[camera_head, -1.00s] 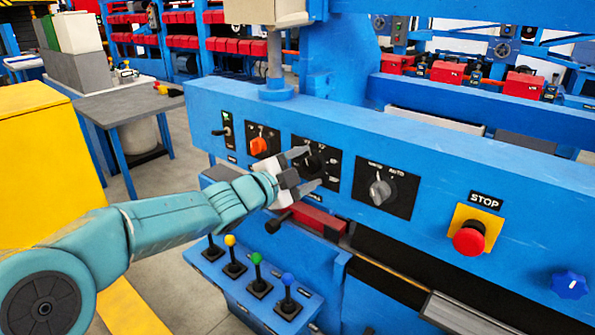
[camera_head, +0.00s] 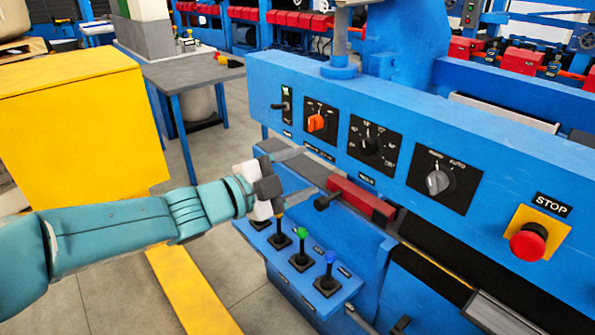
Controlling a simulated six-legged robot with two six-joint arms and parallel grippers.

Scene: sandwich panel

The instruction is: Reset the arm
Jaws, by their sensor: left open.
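My left gripper (camera_head: 297,173) is open and empty, in front of the blue machine panel (camera_head: 320,92), below the orange knob (camera_head: 316,123) and above the row of small levers. The black rotary knob (camera_head: 371,146) sits to the right of the gripper, apart from it. The grey selector knob (camera_head: 437,181) and the red stop button (camera_head: 527,242) on its yellow plate are further right. My left arm (camera_head: 120,237) comes in from the left. My right gripper is not in view.
Levers with a green knob (camera_head: 302,233) and a blue knob (camera_head: 329,258) stand on a blue ledge under the gripper. A red block (camera_head: 362,197) is close to its right. A yellow cabinet (camera_head: 70,120) and a grey table (camera_head: 195,72) stand at the left.

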